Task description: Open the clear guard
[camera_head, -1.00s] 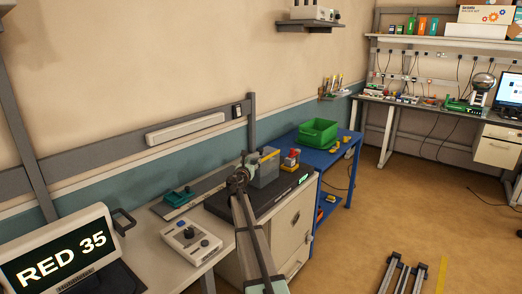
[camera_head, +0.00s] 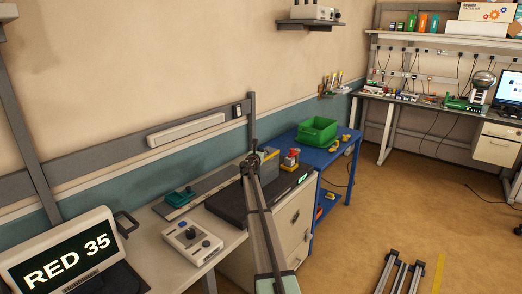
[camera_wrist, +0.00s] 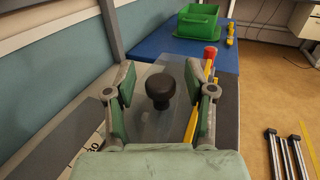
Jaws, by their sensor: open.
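The clear guard (camera_wrist: 147,122) shows in the wrist view as a see-through grey panel with a dark round knob (camera_wrist: 160,86) on it. In the head view the guard (camera_head: 270,169) is a greyish box shape on the dark machine base, partly hidden by my arm. My gripper (camera_wrist: 164,78) is open, with one finger to each side of the knob in the picture. I see gaps between the knob and both fingers. In the head view my gripper (camera_head: 250,164) is at the guard's left side.
A red-topped part (camera_head: 290,158) is right of the guard. A green bin (camera_head: 317,133) stands on the blue table (camera_head: 338,155) behind. A control box with a knob (camera_head: 192,242) and a display reading RED 35 (camera_head: 66,257) are at left. A rail (camera_head: 205,187) runs along the bench.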

